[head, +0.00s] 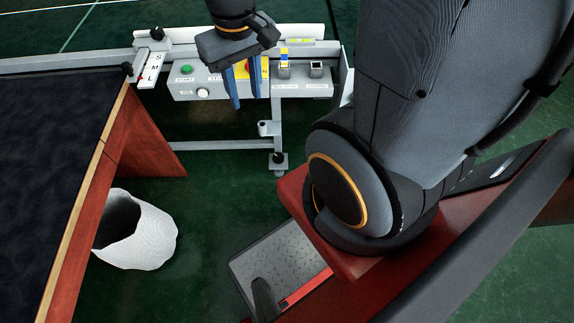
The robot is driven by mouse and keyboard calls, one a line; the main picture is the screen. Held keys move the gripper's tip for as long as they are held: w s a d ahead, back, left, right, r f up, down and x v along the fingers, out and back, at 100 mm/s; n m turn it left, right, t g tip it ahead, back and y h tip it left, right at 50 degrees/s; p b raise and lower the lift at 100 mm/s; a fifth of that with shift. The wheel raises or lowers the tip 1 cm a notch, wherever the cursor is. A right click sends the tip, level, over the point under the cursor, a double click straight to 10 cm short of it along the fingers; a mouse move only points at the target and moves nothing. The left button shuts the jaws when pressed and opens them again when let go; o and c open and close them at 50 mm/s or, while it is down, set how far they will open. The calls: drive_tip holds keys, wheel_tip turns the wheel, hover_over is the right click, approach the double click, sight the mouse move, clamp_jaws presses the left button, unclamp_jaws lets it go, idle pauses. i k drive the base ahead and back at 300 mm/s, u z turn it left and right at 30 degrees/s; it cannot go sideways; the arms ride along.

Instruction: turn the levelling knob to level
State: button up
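My gripper (246,99) hangs at the top middle, with its two blue fingers pointing down and apart. It is in front of the grey control panel (225,86) and nothing shows held between the fingers. The fingers partly hide a yellow plate (265,67) on the panel. A pale round knob (202,92) and a green button (186,69) are left of the gripper. A grey levelling foot (278,160) with a dark part stands under the conveyor leg, below the gripper. I cannot tell which part is the levelling knob, or how it is turned.
Small grey holders (316,70) stand right of the gripper. A marked white plate (150,70) with black knobs is at the left. A dark-topped table (50,130) fills the left side. A white bin (150,236) stands beside it. Green floor is clear below the conveyor.

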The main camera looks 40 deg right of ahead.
sight(278, 158)
drive_tip(key=k, duration=0.95)
drive_tip(key=z, duration=0.85)
drive_tip(key=i, duration=1.45)
drive_tip(key=u, duration=0.95)
drive_tip(key=k, duration=0.75)
drive_tip(key=z, duration=0.45)
drive_tip(key=k, duration=0.5)
drive_tip(key=z, duration=0.6)
